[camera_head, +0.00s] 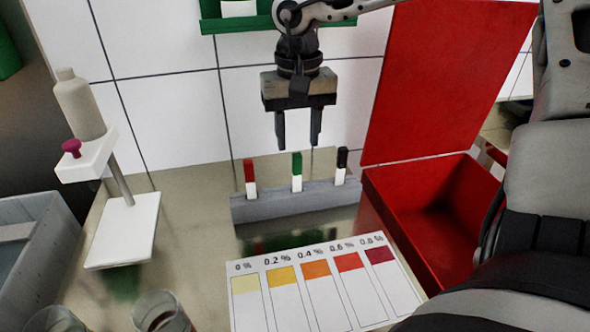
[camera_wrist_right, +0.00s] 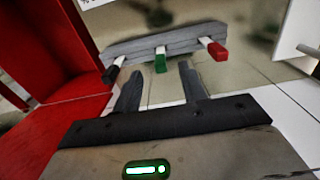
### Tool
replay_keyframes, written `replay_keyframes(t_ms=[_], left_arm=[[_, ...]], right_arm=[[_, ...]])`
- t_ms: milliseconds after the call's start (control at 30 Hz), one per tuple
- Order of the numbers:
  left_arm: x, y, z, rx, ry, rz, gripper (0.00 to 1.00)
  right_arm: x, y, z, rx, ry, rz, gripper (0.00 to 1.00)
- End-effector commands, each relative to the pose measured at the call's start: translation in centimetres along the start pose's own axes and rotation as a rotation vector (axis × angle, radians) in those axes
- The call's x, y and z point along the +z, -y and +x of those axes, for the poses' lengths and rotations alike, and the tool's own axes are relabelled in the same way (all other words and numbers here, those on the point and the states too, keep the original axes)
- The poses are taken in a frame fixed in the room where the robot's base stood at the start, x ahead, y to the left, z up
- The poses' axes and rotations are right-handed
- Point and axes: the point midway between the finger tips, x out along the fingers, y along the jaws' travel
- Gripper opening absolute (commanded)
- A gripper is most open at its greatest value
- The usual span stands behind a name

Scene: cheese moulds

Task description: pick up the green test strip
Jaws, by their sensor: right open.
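The green test strip (camera_head: 297,170) has a green top and a white lower part. It stands upright in the middle of a grey holder (camera_head: 290,206), between a red strip (camera_head: 250,178) and a black strip (camera_head: 341,165). My right gripper (camera_head: 298,146) is open and empty above and behind the holder, roughly over the green strip, pointing down. In the right wrist view the green strip (camera_wrist_right: 160,60) shows beyond and between the open fingertips (camera_wrist_right: 160,80), apart from them. My left gripper is not in view.
A red box (camera_head: 440,220) with its lid raised stands to the right. A colour chart (camera_head: 320,285) lies in front of the holder. A white stand (camera_head: 125,230) with a bottle is at the left, and two glass rims (camera_head: 160,312) show at the front left.

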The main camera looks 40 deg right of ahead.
Motion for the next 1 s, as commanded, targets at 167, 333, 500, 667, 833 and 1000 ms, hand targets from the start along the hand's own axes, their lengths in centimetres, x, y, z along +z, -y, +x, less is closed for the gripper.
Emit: replay_keyframes(t_ms=[167, 333, 500, 667, 833, 1000], left_arm=[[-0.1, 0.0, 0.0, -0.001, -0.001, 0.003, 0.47], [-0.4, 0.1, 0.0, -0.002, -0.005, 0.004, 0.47], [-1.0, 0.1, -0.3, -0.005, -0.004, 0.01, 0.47], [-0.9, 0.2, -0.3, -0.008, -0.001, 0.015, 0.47], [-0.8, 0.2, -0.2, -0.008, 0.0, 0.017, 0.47], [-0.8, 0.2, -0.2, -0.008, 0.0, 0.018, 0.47]], right_arm=[[0.0, 0.0, 2.8, 0.002, 0.003, 0.0, 0.42], [-0.1, -0.1, 3.8, 0.001, 0.001, 0.0, 0.42], [-0.7, -0.3, 5.9, 0.003, 0.005, 0.002, 0.42], [-0.9, -0.3, 8.1, 0.002, 0.002, 0.0, 0.42], [-0.9, -0.3, 8.7, -0.001, -0.001, 0.0, 0.42], [-1.0, -0.3, 8.7, -0.001, -0.001, 0.0, 0.33]])
